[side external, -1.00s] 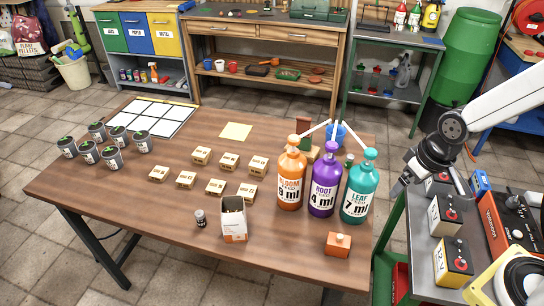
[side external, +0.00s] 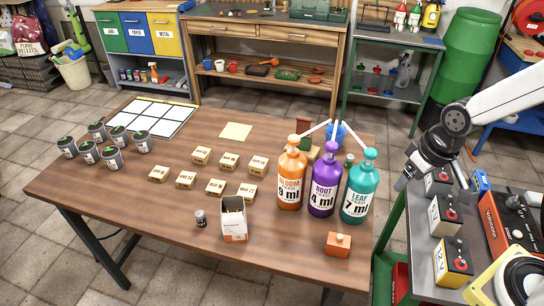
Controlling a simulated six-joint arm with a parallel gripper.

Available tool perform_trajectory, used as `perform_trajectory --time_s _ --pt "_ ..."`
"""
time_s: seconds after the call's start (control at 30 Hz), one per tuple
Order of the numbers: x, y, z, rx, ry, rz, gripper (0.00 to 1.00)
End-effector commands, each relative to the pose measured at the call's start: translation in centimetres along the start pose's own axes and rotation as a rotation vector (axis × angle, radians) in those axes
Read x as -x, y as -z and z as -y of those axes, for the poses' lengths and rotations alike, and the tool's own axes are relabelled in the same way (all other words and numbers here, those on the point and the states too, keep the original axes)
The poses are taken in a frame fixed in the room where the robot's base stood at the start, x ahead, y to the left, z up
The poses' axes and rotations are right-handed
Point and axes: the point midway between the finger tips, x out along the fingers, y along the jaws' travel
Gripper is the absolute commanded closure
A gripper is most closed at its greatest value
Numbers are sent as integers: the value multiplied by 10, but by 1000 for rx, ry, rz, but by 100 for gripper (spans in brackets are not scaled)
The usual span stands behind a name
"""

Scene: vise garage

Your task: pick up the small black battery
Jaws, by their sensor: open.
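On the cart at the right stand several small batteries with black tops and red knobs. One battery (side external: 438,183) is at the back, partly hidden by my gripper, one pale-sided battery (side external: 446,217) is in the middle, and one yellow-sided battery (side external: 453,263) is at the front. I cannot tell which one is the small black battery. My gripper (side external: 402,182) is open and empty. It appears in the air at the cart's left edge, left of the back battery, with its fingers pointing down and left.
The grey cart top (side external: 420,240) also holds an orange-red device (side external: 508,222), a blue box (side external: 481,182) and a yellow-and-black round item (side external: 520,280). The wooden table (side external: 290,250) at left carries orange, purple and teal bottles (side external: 357,195), small boxes and jars.

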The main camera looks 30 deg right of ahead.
Motion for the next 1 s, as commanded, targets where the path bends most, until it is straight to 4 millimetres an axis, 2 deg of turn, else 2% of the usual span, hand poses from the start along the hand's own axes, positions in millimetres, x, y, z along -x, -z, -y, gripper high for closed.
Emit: perform_trajectory --time_s 0.1,0.47,0.77,1.0 --pt "13 3 0 0 0 -4 21" --pt "35 10 1 16 -3 1 21" --pt "31 28 12 247 -46 30 21" --pt "26 53 28 525 -106 60 21"
